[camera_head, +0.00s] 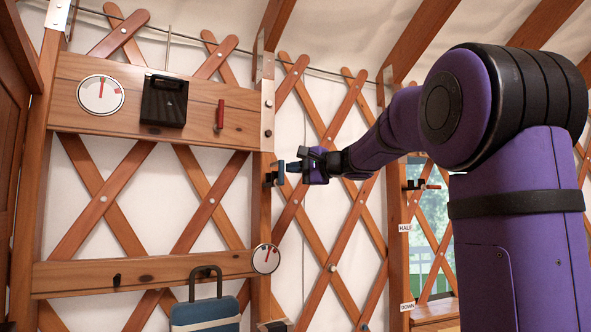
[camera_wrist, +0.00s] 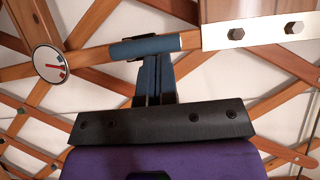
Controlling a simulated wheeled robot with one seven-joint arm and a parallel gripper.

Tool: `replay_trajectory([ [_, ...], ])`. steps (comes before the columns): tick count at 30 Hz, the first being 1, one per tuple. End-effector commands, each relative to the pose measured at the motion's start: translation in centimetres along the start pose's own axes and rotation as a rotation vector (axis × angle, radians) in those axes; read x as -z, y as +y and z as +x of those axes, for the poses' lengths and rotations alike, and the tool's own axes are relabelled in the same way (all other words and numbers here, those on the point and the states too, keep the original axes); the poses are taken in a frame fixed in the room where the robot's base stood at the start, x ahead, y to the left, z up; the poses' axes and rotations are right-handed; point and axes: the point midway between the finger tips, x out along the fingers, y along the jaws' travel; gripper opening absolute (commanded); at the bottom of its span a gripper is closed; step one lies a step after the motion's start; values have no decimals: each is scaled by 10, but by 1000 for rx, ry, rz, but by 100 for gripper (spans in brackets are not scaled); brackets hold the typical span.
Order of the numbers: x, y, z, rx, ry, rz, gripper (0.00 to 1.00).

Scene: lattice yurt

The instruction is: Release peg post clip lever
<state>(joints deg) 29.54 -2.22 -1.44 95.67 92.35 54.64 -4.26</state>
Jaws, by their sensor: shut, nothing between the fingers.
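The post clip (camera_head: 270,180) is a small dark bracket on the wooden post (camera_head: 261,215) left of the middle in the head view. A blue-grey cylindrical lever (camera_wrist: 147,46) lies across the top of my fingers in the wrist view, with a dark bit of the clip behind it. My gripper (camera_head: 290,167) is at the clip from the right, its fingers closed together. In the wrist view my gripper (camera_wrist: 155,66) has its tips right at the lever; I cannot tell whether they touch it. Most of the clip is hidden there.
A round dial (camera_head: 266,258) sits lower on the post and shows in the wrist view (camera_wrist: 48,63). A metal plate (camera_wrist: 255,32) with bolts lies right of the lever. Left is a board (camera_head: 205,105) with dial, black box and red lever. Another clip (camera_head: 415,185) is on the right post.

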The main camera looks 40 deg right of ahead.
Motion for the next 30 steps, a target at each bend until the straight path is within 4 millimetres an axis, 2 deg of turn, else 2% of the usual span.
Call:
replay_trajectory([
  [20,-4,-4,3,-63,-1,-97,0],
  [30,-12,-9,8,-173,-1,-263,0],
])
